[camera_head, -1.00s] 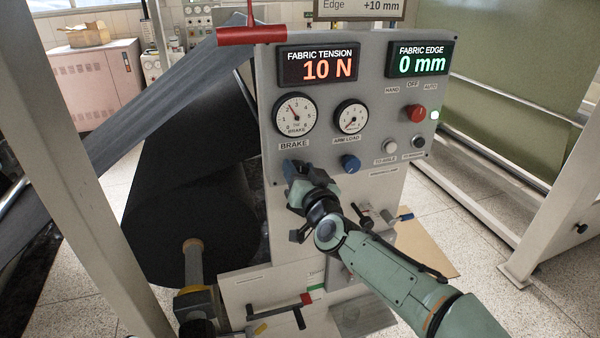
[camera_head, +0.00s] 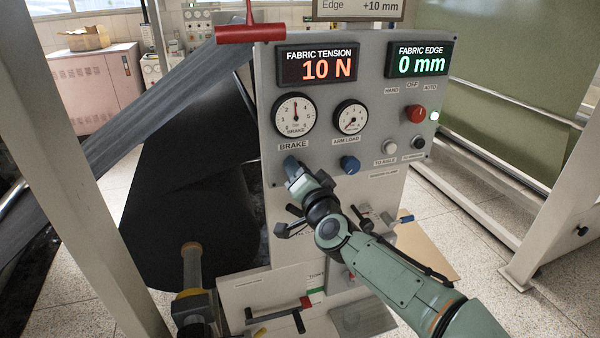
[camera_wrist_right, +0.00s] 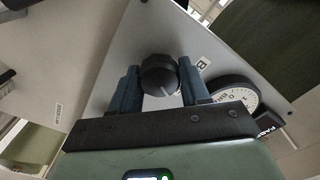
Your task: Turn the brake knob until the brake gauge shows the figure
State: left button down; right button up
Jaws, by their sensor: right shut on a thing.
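The brake gauge (camera_head: 295,115) is a round white dial at the left of the grey panel, with its needle pointing about straight up, near 3. It shows partly in the right wrist view (camera_wrist_right: 232,94). The brake knob (camera_wrist_right: 158,75) is dark and round with a pale line on its face. My right gripper (camera_wrist_right: 159,86) is shut on it, one blue finger on each side. My left gripper is not in view.
A blue arm-load knob (camera_head: 349,165) is close to the right of my gripper, under the arm-load gauge (camera_head: 350,117). A red selector (camera_head: 415,114) is farther right. The fabric tension display (camera_head: 318,66) reads 10 N. Small levers stick out below my wrist.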

jog(key=o, duration=1)
jog(key=shift+o, duration=0.2)
jog(key=shift+s, duration=0.1)
jog(key=b+v, duration=0.1)
jog(key=v, duration=1.2)
jog(key=shift+b, duration=0.4)
jog(key=shift+d, duration=0.1)
